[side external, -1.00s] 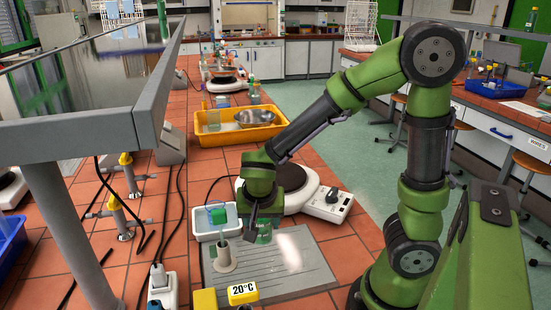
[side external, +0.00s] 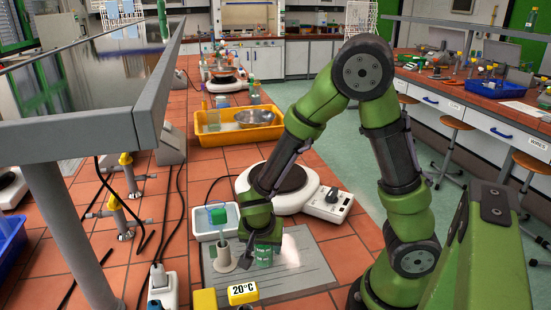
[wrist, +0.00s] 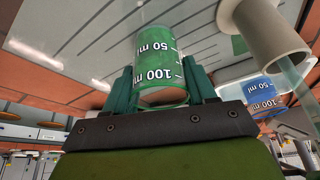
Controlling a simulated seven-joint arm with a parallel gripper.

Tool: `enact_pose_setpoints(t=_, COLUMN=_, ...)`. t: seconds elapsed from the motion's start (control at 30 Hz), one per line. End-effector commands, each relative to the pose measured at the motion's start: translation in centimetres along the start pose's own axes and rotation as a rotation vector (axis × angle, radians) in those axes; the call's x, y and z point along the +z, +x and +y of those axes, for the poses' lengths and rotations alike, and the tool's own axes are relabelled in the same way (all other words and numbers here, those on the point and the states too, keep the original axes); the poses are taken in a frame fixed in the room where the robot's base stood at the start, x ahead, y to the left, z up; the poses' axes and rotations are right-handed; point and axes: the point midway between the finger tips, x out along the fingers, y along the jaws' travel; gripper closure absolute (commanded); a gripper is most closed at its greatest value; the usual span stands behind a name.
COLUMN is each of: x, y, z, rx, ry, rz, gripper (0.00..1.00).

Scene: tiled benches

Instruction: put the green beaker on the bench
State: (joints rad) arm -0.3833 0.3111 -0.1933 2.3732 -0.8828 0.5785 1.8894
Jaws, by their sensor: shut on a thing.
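The green beaker (side external: 264,257) is at the end of my arm in the side view, over the grey ribbed mat (side external: 310,262) on the tiled bench (side external: 345,240). In the wrist view the beaker (wrist: 160,45) shows white 50 ml and 100 ml marks and sits between the two fingers. My gripper (wrist: 160,88) is shut on it; in the side view my gripper (side external: 262,240) partly covers its upper part. The beaker looks close to upright and very low over the mat. I cannot tell whether its base touches.
A pale cylindrical holder (side external: 224,258) stands just left of the beaker. A white tray (side external: 207,227) with a green-topped item lies behind it. A hotplate (side external: 290,190) is behind, and a 20°C display (side external: 242,293) is in front. The mat's right side is clear.

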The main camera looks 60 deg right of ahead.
Motion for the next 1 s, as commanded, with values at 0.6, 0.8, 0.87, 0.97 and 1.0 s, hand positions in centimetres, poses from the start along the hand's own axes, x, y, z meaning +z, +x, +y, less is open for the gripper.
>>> enact_pose_setpoints(t=0.6, x=0.0, y=0.0, z=0.0, rx=-0.001, ry=0.001, rz=0.000, gripper=0.19)
enact_pose_setpoints(t=0.8, x=-0.1, y=-2.6, z=-0.2, rx=-0.009, ry=0.003, rz=0.001, gripper=0.19)
enact_pose_setpoints(t=0.87, x=-0.1, y=-3.9, z=-0.2, rx=-0.010, ry=0.003, rz=0.000, gripper=0.19)
enact_pose_setpoints(t=0.97, x=-0.1, y=-6.2, z=-0.2, rx=-0.010, ry=0.002, rz=0.000, gripper=0.19)
enact_pose_setpoints(t=1.0, x=0.0, y=-7.1, z=-0.2, rx=-0.010, ry=0.001, rz=-0.001, gripper=0.19)
